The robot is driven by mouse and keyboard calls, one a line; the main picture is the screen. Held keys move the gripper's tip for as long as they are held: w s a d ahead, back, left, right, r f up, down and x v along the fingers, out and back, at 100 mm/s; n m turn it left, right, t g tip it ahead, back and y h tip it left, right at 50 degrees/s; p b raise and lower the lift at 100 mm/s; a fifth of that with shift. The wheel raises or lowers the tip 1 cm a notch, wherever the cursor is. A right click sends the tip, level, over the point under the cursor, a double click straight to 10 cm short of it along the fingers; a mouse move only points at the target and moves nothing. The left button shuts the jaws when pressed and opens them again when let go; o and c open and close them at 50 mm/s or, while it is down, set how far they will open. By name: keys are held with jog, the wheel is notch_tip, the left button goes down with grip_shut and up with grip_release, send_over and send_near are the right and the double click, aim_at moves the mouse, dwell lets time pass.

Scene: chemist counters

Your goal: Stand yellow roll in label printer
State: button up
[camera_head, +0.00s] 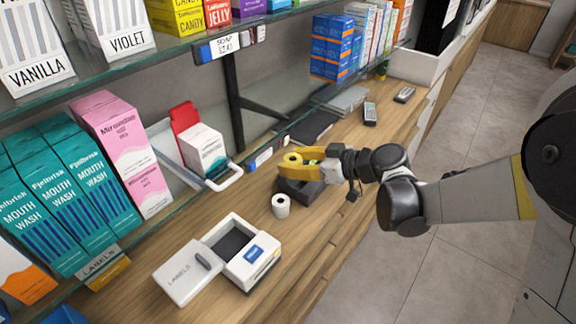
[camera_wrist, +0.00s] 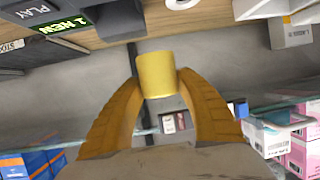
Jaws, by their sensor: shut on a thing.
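My gripper (camera_wrist: 160,95) is shut on the yellow roll (camera_wrist: 155,74), which sits between the fingertips in the wrist view. In the head view the yellow roll (camera_head: 292,159) shows at the tips of my gripper (camera_head: 300,163), above a dark device on the counter. The label printer (camera_head: 249,252) is a white box at the front of the counter, with a dark open compartment. Its lid (camera_head: 187,272), marked LABELS, lies open to the left. My gripper is behind and to the right of the printer, well apart from it.
A white roll (camera_head: 281,206) stands on the counter between the printer and the dark device (camera_head: 300,190). Glass shelves with mouthwash boxes (camera_head: 85,185) and other cartons run along the left.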

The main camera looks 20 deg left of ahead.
jog(key=b, duration=0.5)
send_over(246, 195)
jog(key=shift+n+g, duration=0.4)
notch_tip(246, 195, down, 7)
jog(key=shift+f, duration=0.15)
notch_tip(246, 195, down, 4)
jog(key=shift+f+b, duration=0.1)
jog(key=shift+b, duration=0.8)
jog(key=o, duration=1.2)
jog(key=shift+c, duration=0.2)
